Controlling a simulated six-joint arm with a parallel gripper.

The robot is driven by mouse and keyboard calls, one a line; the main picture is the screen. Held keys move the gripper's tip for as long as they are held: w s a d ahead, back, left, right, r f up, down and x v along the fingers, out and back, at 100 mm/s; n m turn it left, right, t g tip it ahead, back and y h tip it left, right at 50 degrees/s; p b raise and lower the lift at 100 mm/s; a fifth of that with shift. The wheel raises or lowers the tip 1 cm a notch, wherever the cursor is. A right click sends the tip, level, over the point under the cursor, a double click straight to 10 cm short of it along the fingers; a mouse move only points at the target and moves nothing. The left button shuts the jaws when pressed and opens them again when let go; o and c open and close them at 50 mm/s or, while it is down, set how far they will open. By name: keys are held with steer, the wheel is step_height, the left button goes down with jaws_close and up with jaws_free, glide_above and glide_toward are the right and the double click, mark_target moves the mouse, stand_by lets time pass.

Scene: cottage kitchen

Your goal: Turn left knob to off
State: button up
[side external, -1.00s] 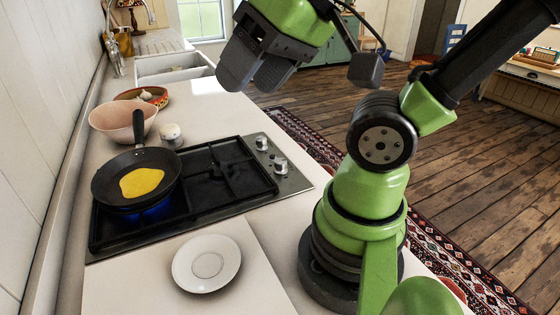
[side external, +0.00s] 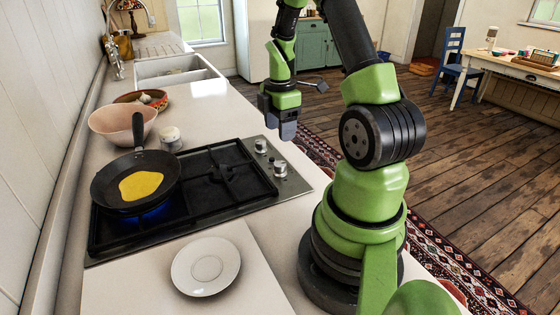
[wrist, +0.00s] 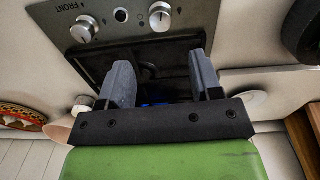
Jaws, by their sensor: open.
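The hob has two silver knobs on its front strip, a nearer one (side external: 280,168) and a farther one (side external: 261,146). In the wrist view the same strip shows one knob at the top centre (wrist: 160,17) and one at the upper left (wrist: 84,29). I cannot tell their settings. My gripper (side external: 284,133) points down, above and beyond the knobs, touching neither. Its fingers stand apart and empty in the wrist view (wrist: 163,82). A blue flame (side external: 152,211) burns under the pan.
A black frying pan (side external: 108,186) with yellow food (side external: 141,184) sits on the hob (side external: 230,172). A white plate (side external: 205,266) lies in front. A pink bowl (side external: 120,121), a small jar (side external: 171,138) and a patterned dish (side external: 152,99) stand beyond. The counter right of these is clear.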

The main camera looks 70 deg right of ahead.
mark_target(280, 163)
step_height(280, 163, down, 10)
steer(key=shift+r, duration=0.1)
stand_by(0.4)
steer(key=c, duration=0.9)
